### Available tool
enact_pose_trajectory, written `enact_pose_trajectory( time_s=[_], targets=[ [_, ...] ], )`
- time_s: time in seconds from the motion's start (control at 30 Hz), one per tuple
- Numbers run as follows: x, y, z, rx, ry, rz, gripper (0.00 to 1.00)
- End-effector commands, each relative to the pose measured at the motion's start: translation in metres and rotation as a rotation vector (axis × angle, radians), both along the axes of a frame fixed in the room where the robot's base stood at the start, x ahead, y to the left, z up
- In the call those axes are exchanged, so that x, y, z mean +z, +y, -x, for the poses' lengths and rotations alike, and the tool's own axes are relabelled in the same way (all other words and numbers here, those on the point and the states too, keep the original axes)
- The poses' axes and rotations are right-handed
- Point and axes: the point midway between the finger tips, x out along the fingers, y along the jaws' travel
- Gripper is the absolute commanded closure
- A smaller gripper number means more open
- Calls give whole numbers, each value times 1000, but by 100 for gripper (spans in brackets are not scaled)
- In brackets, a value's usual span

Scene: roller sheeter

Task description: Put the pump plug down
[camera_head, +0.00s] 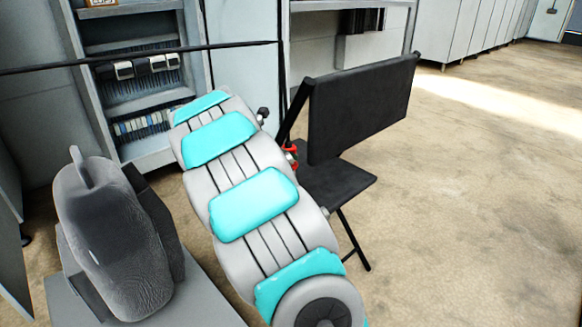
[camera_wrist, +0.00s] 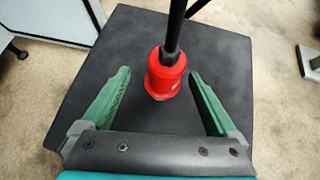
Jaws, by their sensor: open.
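The red pump plug (camera_wrist: 165,78) is at the far middle of the black chair seat (camera_wrist: 215,70) in the wrist view. It appears upright and touching the seat. A black rod rises from its top; I cannot tell whether it belongs to the plug or the chair. My gripper (camera_wrist: 160,73) has its two green fingers spread apart, one on each side of the plug, with visible gaps. In the head view, small red parts (camera_head: 290,150) show beside the chair seat (camera_head: 338,185), but my arm hides most of the gripper.
The chair's black backrest (camera_head: 362,108) stands to the right of my arm. Shelves with boxes (camera_head: 140,95) are behind on the left. A grey mesh-covered form (camera_head: 110,235) stands at lower left. Open floor (camera_head: 480,200) lies to the right.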

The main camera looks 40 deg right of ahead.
Motion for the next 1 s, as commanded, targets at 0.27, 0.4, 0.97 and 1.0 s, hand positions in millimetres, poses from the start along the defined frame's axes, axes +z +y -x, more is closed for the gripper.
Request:
enact_pose_trajectory(
  time_s=[0.27,0.4,0.97,1.0],
  targets=[
    [-17,-19,-3,-2,1,-1,6],
    [-27,-31,-3,-2,2,-2,6],
    [-46,-57,-9,1,-1,1,15],
    [-46,-57,-9,1,-1,0,20]
  ],
)
